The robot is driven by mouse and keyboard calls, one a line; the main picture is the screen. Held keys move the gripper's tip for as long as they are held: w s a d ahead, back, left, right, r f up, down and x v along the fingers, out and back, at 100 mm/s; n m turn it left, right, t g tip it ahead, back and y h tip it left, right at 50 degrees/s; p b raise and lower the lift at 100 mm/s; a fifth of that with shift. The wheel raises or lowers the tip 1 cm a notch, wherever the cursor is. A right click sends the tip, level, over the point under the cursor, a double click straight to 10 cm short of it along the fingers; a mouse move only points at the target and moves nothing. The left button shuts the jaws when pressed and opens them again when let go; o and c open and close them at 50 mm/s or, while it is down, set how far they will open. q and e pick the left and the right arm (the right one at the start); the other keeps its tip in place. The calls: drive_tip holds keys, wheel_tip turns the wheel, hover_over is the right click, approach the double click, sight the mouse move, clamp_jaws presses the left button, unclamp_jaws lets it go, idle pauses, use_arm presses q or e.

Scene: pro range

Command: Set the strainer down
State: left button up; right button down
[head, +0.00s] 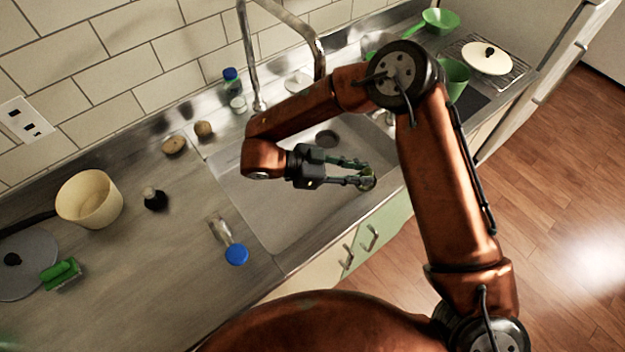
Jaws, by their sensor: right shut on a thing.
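My right gripper (364,172) reaches in over the right part of the sink (280,205), near its front edge. Its fingers are shut on a small, dark greenish round thing (368,183), which I take to be the strainer. The fingers partly hide it, and I cannot tell whether it touches the sink. A dark round drain (326,138) shows in the sink floor, behind and left of the fingertips. My left gripper is out of view.
The faucet (255,60) rises behind the sink. A blue-capped bottle (235,252), a dark bottle (155,199) and a cream pot (90,199) are on the left counter. A green pan (440,20) and a white lid (487,58) are at the back right.

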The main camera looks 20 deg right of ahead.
use_arm(q)
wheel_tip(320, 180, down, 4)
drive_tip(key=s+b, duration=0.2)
drive_tip(key=b, duration=0.2)
use_arm(e)
drive_tip(key=w+a+f, duration=0.3)
drive_tip(key=w+a+f+b, duration=0.1)
drive_tip(key=w+a+f, duration=0.2)
drive_tip(key=w, duration=0.1)
drive_tip(key=w+a+f+b, duration=0.1)
drive_tip(key=w+a+f, duration=0.2)
drive_tip(key=f, duration=0.1)
drive_tip(key=shift+w+f, duration=0.1)
drive_tip(key=shift+w, duration=0.3)
wheel_tip(320, 180, down, 3)
drive_tip(key=shift+r+b, duration=0.1)
drive_tip(key=shift+b, duration=0.75)
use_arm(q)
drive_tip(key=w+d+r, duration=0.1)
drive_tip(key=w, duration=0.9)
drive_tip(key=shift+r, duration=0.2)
